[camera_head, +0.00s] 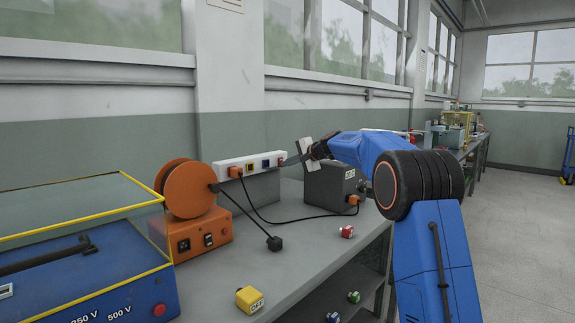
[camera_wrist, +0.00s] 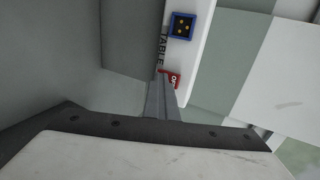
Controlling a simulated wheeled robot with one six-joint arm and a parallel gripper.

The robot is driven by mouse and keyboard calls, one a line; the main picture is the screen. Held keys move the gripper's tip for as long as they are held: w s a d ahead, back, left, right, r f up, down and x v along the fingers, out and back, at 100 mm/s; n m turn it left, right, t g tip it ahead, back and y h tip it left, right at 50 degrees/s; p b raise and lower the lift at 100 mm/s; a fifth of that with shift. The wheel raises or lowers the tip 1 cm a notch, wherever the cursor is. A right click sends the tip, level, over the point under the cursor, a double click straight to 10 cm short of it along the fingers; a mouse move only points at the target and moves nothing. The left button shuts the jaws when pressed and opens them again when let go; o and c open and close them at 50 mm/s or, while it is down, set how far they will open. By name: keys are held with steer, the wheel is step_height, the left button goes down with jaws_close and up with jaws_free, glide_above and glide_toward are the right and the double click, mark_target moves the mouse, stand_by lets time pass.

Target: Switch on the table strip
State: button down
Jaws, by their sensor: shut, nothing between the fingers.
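The white table strip (camera_head: 245,164) is fixed along the wall behind the bench, with an orange plug (camera_head: 235,172) in its left part. In the wrist view the strip (camera_wrist: 194,50) carries the label TABLE, a blue socket (camera_wrist: 182,25) and a red switch (camera_wrist: 173,79) with partly hidden white lettering that seems to read OFF. My gripper (camera_head: 287,161) is shut and empty, with its tips at the strip's right end. In the wrist view my gripper's tips (camera_wrist: 161,80) are right beside the red switch and cover part of it; I cannot tell whether they touch.
A dark grey box (camera_head: 330,187) with an orange plug stands below my gripper. An orange reel unit (camera_head: 190,210) and a yellow-edged blue tester (camera_head: 90,270) stand at left. A loose black plug (camera_head: 274,243) lies on the bench (camera_head: 290,270). A yellow block (camera_head: 249,299) sits near the front edge.

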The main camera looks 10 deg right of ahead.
steer(key=shift+r, duration=0.1)
steer(key=shift+r, duration=0.9)
steer(key=shift+w+a, duration=0.1)
steer(key=shift+f, duration=0.2)
steer(key=f+v, duration=0.1)
steer(key=v, duration=1.3)
steer(key=shift+s, duration=0.2)
steer(key=shift+r, duration=0.1)
steer(key=shift+d, duration=0.2)
